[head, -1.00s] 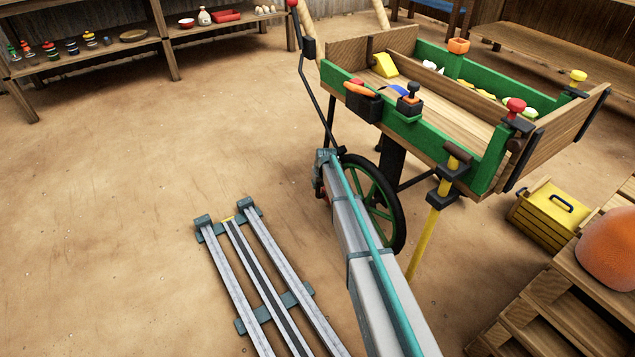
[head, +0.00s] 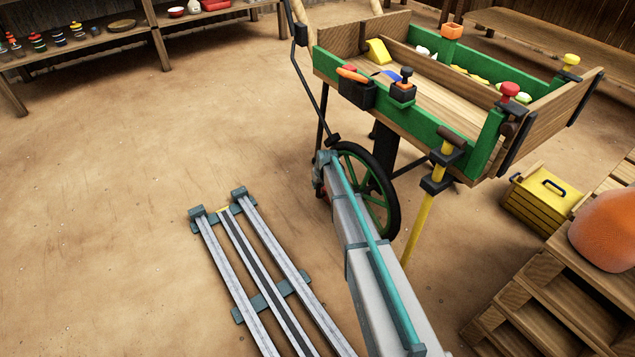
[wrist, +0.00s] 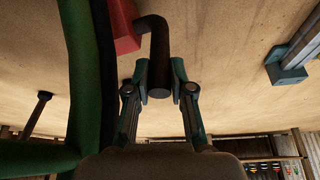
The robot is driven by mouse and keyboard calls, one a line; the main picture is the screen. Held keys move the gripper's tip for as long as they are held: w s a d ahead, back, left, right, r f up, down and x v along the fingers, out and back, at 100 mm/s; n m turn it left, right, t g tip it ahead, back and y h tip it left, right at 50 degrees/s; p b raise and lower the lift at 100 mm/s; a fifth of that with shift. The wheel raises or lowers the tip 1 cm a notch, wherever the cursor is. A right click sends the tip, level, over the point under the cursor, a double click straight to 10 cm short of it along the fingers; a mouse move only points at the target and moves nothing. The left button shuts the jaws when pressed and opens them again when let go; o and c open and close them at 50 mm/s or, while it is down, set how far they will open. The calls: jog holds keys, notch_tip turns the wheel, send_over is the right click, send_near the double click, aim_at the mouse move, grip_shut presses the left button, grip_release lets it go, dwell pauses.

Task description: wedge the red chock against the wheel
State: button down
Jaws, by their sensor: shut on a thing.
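My gripper (wrist: 159,78) is shut on a dark, bent cylindrical handle (wrist: 160,50) in the wrist view. The handle joins the red chock (wrist: 122,27), which is partly cut off at the top edge. The chock lies on the sandy floor side of the wheel, close beside its black tyre (wrist: 103,65); I cannot tell whether they touch. The wheel's green rim (wrist: 79,60) fills the left of the wrist view. In the head view the wheel (head: 391,185) stands under the cart, partly hidden behind my arm. There my gripper and most of the chock are hidden.
The wooden cart (head: 450,108) with green sides holds various small things. A yellow prop leg (head: 419,225) stands right of the wheel. Grey floor rails (head: 232,275) lie left of my arm. A yellow crate (head: 541,205) and wooden steps (head: 530,290) are right. Floor at left is clear.

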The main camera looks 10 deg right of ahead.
jog(key=shift+s+a+r+m+h+p, duration=0.1)
jog(key=shift+s+m+h+p, duration=0.2)
jog(key=shift+s+m+p, duration=0.55)
dwell(0.6)
jog(key=shift+s+d+f, duration=0.2)
jog(key=shift+s+f, duration=0.2)
jog(key=shift+s, duration=0.1)
dwell(0.9)
jog(key=c, duration=0.9)
grip_release()
jog(key=shift+c, duration=0.2)
jog(key=shift+f, duration=0.1)
